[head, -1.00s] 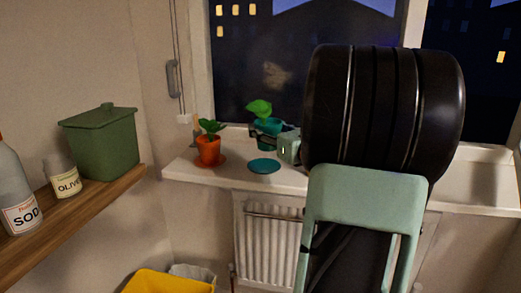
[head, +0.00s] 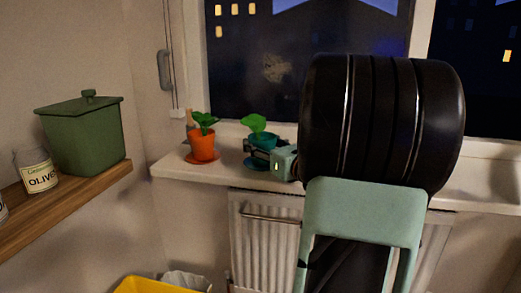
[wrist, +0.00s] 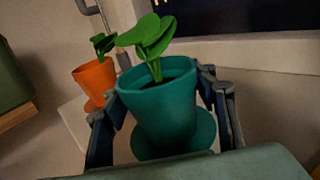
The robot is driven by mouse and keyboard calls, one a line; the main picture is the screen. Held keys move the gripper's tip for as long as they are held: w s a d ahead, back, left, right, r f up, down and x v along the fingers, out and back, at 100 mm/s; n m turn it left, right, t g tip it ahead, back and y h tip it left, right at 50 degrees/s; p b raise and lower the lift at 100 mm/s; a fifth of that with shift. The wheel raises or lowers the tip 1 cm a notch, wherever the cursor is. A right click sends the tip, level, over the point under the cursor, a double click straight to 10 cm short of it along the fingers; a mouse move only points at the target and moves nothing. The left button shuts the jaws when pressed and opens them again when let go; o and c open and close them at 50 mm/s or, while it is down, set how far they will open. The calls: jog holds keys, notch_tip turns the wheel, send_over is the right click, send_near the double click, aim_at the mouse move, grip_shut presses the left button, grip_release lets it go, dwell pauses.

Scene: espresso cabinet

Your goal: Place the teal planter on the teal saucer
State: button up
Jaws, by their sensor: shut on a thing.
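The teal planter (head: 263,143) with a green plant is at the windowsill, directly over the teal saucer (head: 250,164). In the wrist view the planter (wrist: 163,108) stands nearly upright between the two fingers of my gripper (wrist: 160,88), which is shut on its sides. The saucer (wrist: 206,134) shows below and around the planter's base in that view. In the head view my gripper (head: 266,152) reaches in from the right. I cannot tell whether the planter's base touches the saucer; the contact is hidden.
An orange pot (head: 204,145) with a plant stands on an orange saucer (head: 207,159) to the left on the windowsill (head: 175,166). The window is behind. A radiator (head: 262,235) is below. A wooden shelf (head: 85,190) at left holds a green canister (head: 85,140) and a labelled jar (head: 37,172).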

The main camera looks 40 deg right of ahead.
jog(key=shift+f, duration=0.1)
jog(key=o, duration=1.5)
jog(key=s, duration=0.3)
jog(key=s+p, duration=0.1)
jog(key=s, duration=0.3)
jog(key=s+p, duration=0.1)
jog(key=s, duration=0.2)
jog(key=shift+s+a, duration=0.35)
jog(key=shift+a, duration=0.05)
jog(key=shift+s+a+p, duration=0.1)
jog(key=shift+s+p, duration=0.2)
jog(key=shift+s, duration=0.35)
